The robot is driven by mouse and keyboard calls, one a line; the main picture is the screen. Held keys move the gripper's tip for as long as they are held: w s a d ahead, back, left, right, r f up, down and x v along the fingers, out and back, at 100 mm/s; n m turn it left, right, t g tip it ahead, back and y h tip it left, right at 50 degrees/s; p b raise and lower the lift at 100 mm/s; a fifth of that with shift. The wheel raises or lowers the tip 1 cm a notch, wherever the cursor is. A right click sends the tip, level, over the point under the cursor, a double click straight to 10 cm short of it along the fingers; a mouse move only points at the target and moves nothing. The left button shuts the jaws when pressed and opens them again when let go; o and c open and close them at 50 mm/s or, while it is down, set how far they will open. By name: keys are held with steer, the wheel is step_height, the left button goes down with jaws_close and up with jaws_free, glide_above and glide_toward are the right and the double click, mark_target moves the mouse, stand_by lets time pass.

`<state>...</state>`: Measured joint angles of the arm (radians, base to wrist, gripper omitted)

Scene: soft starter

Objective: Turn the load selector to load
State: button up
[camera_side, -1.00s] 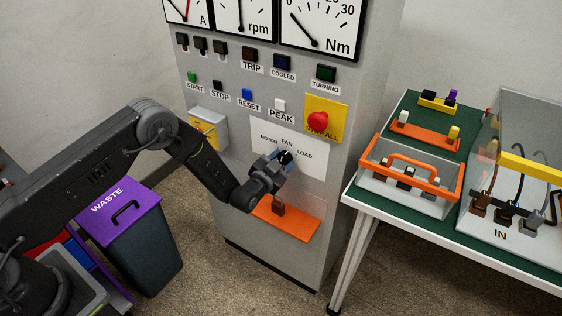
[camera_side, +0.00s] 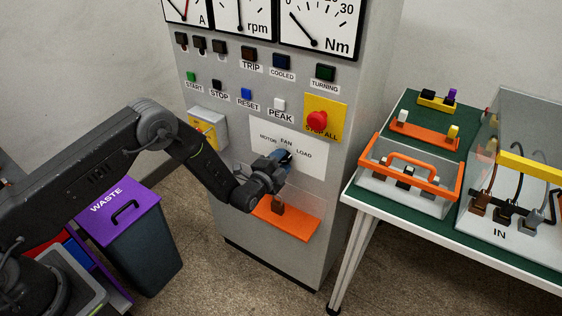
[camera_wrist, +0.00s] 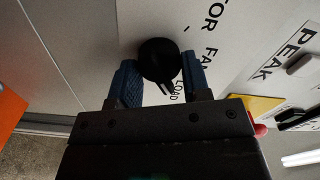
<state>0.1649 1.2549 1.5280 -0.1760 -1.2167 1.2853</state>
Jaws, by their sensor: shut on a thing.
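The load selector is a round black knob (camera_wrist: 158,56) on a white plate (camera_side: 313,164) marked MOTOR, FAN and LOAD. My gripper (camera_wrist: 160,68) has its two blue fingers on either side of the knob, shut on it. In the wrist view the knob's pointer, with a pale mark, points down and slightly right, close beside the LOAD word (camera_wrist: 181,91). In the side view my gripper (camera_side: 281,158) covers most of the knob, so its pointer is hard to read there.
A red stop button (camera_side: 317,121) on a yellow plate sits up and right of the selector. An orange shelf (camera_side: 286,220) juts out below. A yellow-fronted grey box (camera_side: 207,129) is at left. A table (camera_side: 449,217) with equipment stands right of the cabinet.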

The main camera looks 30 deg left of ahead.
steer(key=shift+m, duration=0.4)
steer(key=o, duration=0.9)
steer(key=shift+s, duration=0.1)
steer(key=s, duration=1.3)
steer(key=shift+s, duration=0.25)
